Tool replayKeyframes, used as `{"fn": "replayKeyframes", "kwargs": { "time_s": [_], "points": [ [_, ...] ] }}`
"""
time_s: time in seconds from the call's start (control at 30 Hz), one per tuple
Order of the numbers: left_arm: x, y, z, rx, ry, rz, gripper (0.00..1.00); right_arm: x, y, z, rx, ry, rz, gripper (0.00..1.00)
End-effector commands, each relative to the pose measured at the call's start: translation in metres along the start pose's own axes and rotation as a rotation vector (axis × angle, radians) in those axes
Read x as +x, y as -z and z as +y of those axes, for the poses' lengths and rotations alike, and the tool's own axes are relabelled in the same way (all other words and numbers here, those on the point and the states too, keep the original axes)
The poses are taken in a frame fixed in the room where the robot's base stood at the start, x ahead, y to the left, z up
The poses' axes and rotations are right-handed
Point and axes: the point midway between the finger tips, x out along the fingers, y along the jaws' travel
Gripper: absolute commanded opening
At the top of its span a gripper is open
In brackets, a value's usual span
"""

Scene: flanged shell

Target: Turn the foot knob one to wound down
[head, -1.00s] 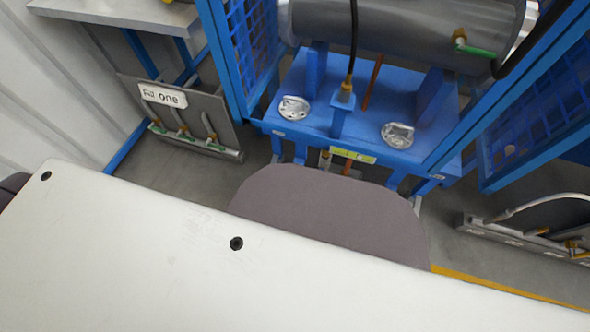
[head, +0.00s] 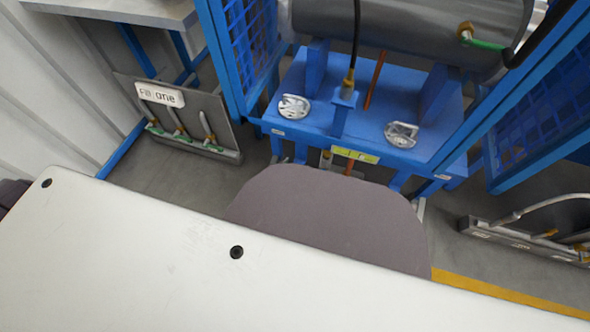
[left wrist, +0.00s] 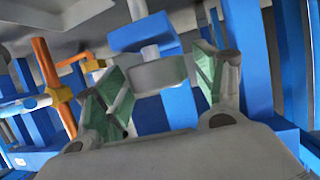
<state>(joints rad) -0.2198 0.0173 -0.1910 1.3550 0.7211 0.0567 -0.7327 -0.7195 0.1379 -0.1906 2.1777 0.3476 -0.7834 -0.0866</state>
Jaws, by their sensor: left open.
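In the left wrist view a grey round knob (left wrist: 158,75) on a pale stem hangs below a blue block (left wrist: 143,32). It looks like a foot knob, but I see no number on it. My left gripper (left wrist: 161,66) is open, with one green-padded finger on each side of the knob. A gap shows at the left finger; I cannot tell whether the right finger touches. In the head view the blue stand (head: 340,115) is behind my own body, and neither gripper is visible there.
Blue posts (left wrist: 245,50) stand close to the right of the left gripper. An orange pipe with a handle (left wrist: 48,85) is at its left. In the head view a panel labelled "Fill one" (head: 160,95) stands at left and a valve panel (head: 525,240) at right.

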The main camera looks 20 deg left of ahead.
Motion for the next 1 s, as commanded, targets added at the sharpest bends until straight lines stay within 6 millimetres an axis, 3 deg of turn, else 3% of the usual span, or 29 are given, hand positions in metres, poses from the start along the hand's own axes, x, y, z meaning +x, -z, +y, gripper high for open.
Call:
{"fn": "replayKeyframes", "kwargs": {
  "time_s": [0.27, 0.63, 1.0],
  "points": [
    [0.0003, 0.0002, 0.0, 0.0, 0.0, 0.0, 0.7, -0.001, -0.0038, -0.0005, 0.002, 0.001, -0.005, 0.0],
    [0.0001, 0.0001, -0.0001, 0.0, 0.0, 0.0, 0.24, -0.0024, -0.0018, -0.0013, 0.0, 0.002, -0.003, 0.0],
    [0.0001, -0.0001, -0.0008, 0.007, -0.012, 0.0, 0.24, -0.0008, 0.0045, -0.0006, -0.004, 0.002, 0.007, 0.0]
  ]
}}
